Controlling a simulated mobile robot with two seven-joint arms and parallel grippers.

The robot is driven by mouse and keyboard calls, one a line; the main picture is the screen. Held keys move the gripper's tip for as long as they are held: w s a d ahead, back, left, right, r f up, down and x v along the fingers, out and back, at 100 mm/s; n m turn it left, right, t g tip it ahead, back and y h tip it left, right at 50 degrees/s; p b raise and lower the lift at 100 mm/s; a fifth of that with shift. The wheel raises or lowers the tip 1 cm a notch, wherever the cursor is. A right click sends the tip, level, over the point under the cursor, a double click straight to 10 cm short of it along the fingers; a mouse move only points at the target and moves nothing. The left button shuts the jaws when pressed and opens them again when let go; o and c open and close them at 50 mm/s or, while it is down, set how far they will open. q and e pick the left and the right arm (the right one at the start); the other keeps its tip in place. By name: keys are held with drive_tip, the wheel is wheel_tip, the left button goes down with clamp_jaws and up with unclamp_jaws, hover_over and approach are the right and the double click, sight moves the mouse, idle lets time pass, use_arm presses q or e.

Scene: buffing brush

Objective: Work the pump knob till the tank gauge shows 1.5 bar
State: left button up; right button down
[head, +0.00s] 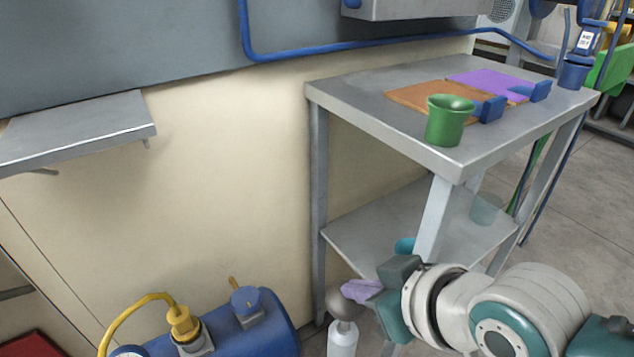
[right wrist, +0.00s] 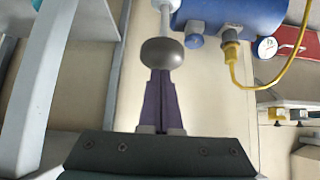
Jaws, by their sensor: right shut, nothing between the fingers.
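The dark round pump knob (head: 338,303) sits on top of the pale pump shaft (head: 342,338) at the bottom of the head view. In the right wrist view the knob (right wrist: 162,53) is just beyond my fingertips. My right gripper (head: 350,289) is shut and empty, its purple fingers (right wrist: 160,76) together and very close to the knob; I cannot tell if they touch it. The blue tank (head: 262,326) lies left of the pump. Its gauge (head: 127,352) is cut off at the head view's edge. The whole gauge (right wrist: 267,48) shows in the right wrist view, too small to read.
A yellow hose (head: 140,302) rises from a yellow fitting on the tank. A grey metal table (head: 350,86) with a lower shelf (head: 375,215) stands behind my right arm, bearing a green cup (head: 447,122). A wall shelf (head: 75,130) juts out at the left.

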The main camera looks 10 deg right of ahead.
drive_tip(key=shift+s+d+f, duration=0.1)
drive_tip(key=shift+s+f, duration=0.05)
drive_tip(key=shift+f, duration=0.15)
wheel_tip(320, 180, up, 5)
drive_tip(key=p, duration=0.5)
drive_tip(key=shift+p, duration=0.3)
drive_tip(key=p+v, duration=0.3)
drive_tip(key=v, duration=0.6)
drive_tip(key=shift+s, duration=0.15)
idle(0.7)
